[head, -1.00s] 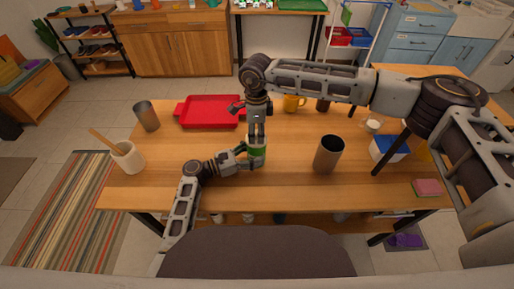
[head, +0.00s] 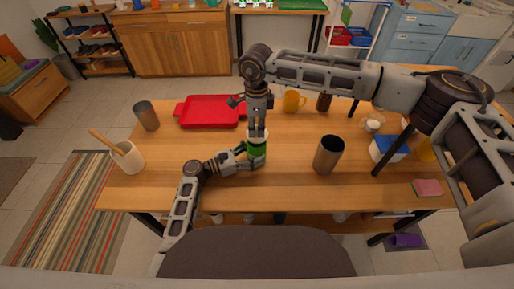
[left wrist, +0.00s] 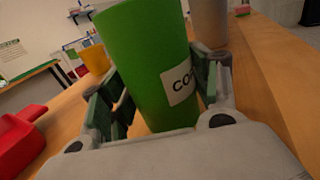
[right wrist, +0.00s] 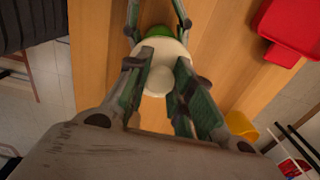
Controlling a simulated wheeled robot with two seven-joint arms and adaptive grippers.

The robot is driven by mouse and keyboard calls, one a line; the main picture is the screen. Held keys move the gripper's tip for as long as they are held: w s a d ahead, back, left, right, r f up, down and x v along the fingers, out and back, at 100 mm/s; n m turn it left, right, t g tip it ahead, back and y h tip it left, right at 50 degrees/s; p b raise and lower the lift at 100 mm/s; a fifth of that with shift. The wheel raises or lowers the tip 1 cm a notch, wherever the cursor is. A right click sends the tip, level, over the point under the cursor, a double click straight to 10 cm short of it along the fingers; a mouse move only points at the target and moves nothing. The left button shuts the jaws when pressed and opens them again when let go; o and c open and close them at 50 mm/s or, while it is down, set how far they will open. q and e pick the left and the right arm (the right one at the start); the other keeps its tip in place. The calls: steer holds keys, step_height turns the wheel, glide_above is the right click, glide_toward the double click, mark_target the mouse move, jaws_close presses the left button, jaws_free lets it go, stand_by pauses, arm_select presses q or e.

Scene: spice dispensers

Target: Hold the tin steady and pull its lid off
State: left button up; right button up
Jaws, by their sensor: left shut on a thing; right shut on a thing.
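The green tin (head: 257,154) stands upright near the middle of the wooden table. It also shows large in the left wrist view (left wrist: 145,60), with a white label starting "CO". My left gripper (head: 247,153) is shut around the tin's body from the left. My right gripper (head: 257,131) points straight down from above, shut on the cream lid (right wrist: 161,82) by its round knob. Green shows just past the lid's edge in the right wrist view. The lid is small and partly hidden in the head view, so I cannot tell whether it touches the rim.
A red tray (head: 212,112) lies behind the tin to the left. A grey-brown metal cup (head: 328,155) stands to the right, another (head: 147,117) at the left. A white crock (head: 127,157) holds a wooden utensil. A yellow mug (head: 293,102) stands behind. The table in front of the tin is clear.

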mark_target(257, 127)
steer(key=shift+r, duration=2.5)
arm_select(q)
steer(key=o, duration=1)
steer(key=shift+a, duration=0.15)
steer(key=shift+v, duration=5.85)
steer(key=shift+s, duration=0.2)
arm_select(e)
steer(key=shift+s, duration=0.1)
